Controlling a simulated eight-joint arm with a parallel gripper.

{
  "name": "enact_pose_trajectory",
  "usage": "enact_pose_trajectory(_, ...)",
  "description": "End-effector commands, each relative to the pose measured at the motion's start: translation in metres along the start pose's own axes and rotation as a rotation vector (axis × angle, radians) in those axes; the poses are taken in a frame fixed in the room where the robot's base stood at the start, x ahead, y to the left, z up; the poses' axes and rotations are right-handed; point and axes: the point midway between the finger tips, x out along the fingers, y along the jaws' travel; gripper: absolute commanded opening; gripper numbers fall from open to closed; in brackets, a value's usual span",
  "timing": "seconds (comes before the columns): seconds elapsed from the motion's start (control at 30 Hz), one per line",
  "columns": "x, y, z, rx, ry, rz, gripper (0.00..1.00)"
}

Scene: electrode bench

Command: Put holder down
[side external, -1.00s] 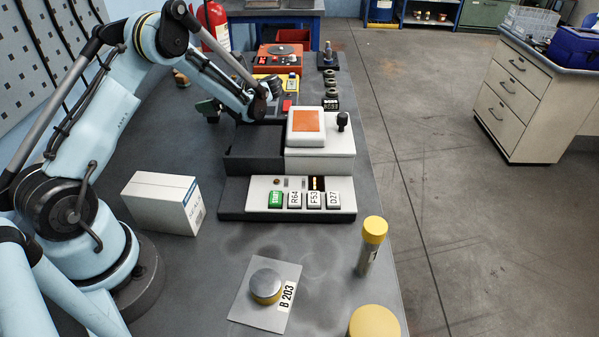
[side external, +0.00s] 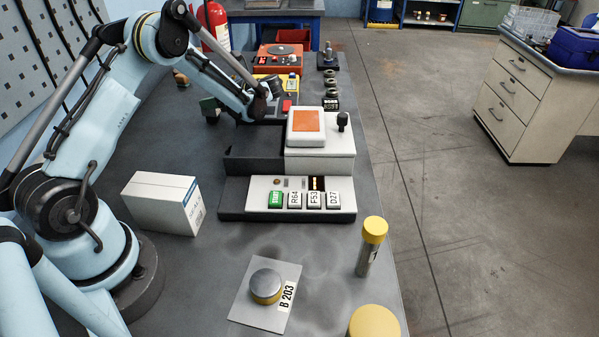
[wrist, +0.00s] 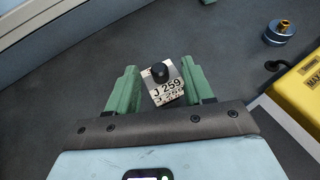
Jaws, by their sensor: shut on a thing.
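A small metal holder (wrist: 166,92) with a black knob and a label reading J 259 sits between the green fingers of my gripper (wrist: 160,88) in the wrist view. My gripper is shut on it. The grey bench top (wrist: 95,65) lies beneath; I cannot tell whether the holder touches it. The holder is not discernible there, hidden by my wrist and the instrument.
A yellow box (wrist: 302,92) and a round metal piece with a brass top (wrist: 279,34) stand right of my gripper. In the side view, an orange-topped instrument (side external: 307,121), button panel (side external: 300,183), white box (side external: 160,202) and yellow-capped vial (side external: 372,245) stand nearer. Bench left of my gripper looks clear.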

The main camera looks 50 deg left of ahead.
Motion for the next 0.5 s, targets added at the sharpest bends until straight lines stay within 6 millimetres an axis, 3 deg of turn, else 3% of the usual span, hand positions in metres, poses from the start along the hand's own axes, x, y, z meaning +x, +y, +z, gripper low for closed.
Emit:
enact_pose_trajectory(0.27, -0.004, 0.0, 0.008, 0.002, 0.008, 0.001, 0.0)
enact_pose_trajectory(0.47, -0.015, 0.001, 0.036, 0.001, 0.005, 0.0, 0.0)
enact_pose_trajectory(0.5, -0.025, 0.002, 0.038, 0.003, 0.005, -0.003, 0.0)
